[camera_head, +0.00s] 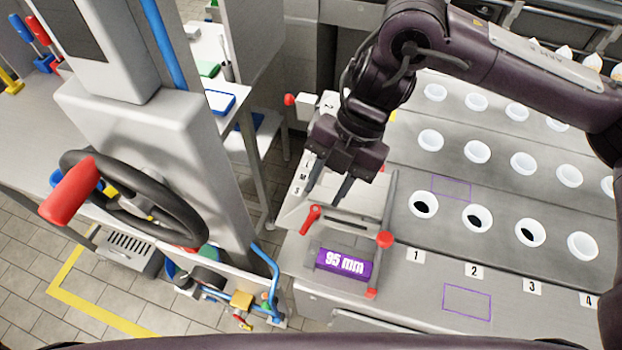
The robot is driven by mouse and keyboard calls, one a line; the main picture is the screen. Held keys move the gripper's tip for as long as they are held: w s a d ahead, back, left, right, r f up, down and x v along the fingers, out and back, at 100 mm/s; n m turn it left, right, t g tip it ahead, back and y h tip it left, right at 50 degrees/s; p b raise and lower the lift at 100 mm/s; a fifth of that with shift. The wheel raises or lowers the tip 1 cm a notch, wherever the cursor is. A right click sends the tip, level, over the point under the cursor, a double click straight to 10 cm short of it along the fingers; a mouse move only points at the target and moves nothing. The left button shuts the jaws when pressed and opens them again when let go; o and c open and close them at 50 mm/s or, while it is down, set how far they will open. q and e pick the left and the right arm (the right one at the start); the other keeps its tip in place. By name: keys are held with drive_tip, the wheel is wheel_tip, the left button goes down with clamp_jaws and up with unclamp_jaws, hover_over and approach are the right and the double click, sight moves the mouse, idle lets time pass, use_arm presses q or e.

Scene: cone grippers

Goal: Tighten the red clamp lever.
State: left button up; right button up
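The small red clamp lever (310,219) sits on the grey fixture at the near side of the work surface, left of its middle and tilted. My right gripper (326,195) hangs just above and behind the lever, pointing down. Its two dark fingers are apart with nothing between them. They look clear of the lever, though the exact height gap is hard to judge. My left gripper is not in view.
A red knob (385,240) stands on an upright lever right of the fixture. A dark handwheel (140,205) with a red handle is on a grey column at left.

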sight(308, 223)
drive_tip(key=x, duration=0.2)
drive_tip(key=shift+s+a+f, duration=0.15)
drive_tip(key=shift+s+f, duration=0.1)
drive_tip(key=shift+s, duration=0.05)
drive_tip(key=p+x, duration=0.1)
drive_tip(key=x, duration=0.3)
drive_tip(key=shift+f, duration=0.25)
drive_tip(key=shift+a+f, duration=0.2)
drive_tip(key=shift+f, duration=0.1)
drive_tip(key=shift+c, duration=0.8)
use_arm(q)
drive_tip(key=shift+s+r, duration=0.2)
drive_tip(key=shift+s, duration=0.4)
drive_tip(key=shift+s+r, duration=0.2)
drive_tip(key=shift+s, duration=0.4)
use_arm(e)
clamp_jaws()
